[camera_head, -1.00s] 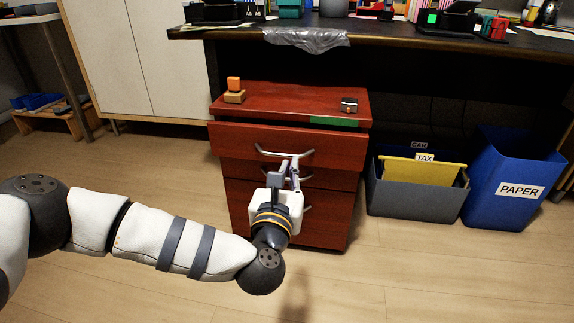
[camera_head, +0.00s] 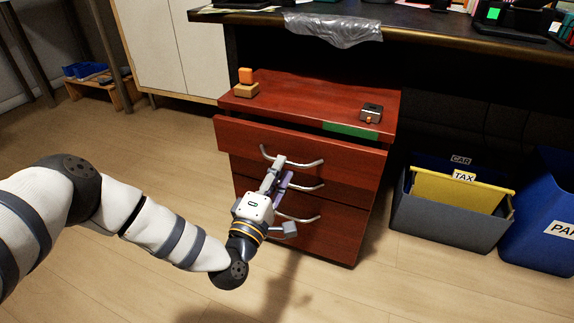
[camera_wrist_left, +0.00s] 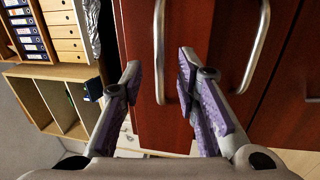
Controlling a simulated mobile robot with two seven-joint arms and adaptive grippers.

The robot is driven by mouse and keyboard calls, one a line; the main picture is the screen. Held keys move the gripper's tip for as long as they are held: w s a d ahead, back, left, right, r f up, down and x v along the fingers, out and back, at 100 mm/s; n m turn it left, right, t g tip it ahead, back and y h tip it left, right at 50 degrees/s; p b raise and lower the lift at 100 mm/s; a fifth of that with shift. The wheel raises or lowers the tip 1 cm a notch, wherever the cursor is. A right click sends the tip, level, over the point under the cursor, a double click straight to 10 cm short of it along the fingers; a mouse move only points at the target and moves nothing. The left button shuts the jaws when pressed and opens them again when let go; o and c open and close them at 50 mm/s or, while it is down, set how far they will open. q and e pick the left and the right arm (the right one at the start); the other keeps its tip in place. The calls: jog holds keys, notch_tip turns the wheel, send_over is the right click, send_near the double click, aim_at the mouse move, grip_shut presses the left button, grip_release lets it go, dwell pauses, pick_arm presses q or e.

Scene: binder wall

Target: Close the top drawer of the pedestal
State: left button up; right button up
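The red-brown pedestal (camera_head: 310,96) stands under the desk. Its top drawer (camera_head: 345,160) sticks out, its front standing forward of the pedestal's top; the lower drawers look shut. My left gripper (camera_head: 280,166) is at the curved metal handle (camera_head: 308,163) of the top drawer. In the left wrist view, the fingers of my left gripper (camera_wrist_left: 160,62) are apart, and the top handle (camera_wrist_left: 159,45) appears between them; contact cannot be told. The second drawer's handle (camera_wrist_left: 259,45) lies to the right there. My right gripper is not in view.
Orange and tan blocks (camera_head: 246,83) and a small dark metal object (camera_head: 371,112) sit on the pedestal. A grey bin (camera_head: 440,222) with a yellow TAX folder and a blue bin (camera_head: 545,220) stand to the right. Floor in front is clear.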

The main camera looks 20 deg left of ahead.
aim_at(291, 153)
pick_arm(q)
jog(key=w, duration=0.3)
jog(key=shift+w+r+b, duration=0.2)
jog(key=shift+r+b, duration=0.1)
jog(key=shift+r, duration=0.05)
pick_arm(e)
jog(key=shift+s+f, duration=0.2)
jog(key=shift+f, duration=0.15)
pick_arm(q)
jog(key=shift+d, duration=0.1)
jog(key=shift+c, duration=0.3)
grip_shut()
jog(key=shift+w+f+b, duration=0.15)
jog(key=shift+w+b, duration=0.4)
jog(key=shift+w, duration=0.3)
jog(key=shift+w+f+b, duration=0.15)
jog(key=shift+w+b, duration=0.4)
jog(key=shift+w, duration=0.25)
jog(key=shift+w+r, duration=0.1)
jog(key=shift+w, duration=0.2)
jog(key=shift+r, duration=0.1)
jog(key=shift+o, duration=0.3)
grip_release()
jog(key=shift+s, duration=0.1)
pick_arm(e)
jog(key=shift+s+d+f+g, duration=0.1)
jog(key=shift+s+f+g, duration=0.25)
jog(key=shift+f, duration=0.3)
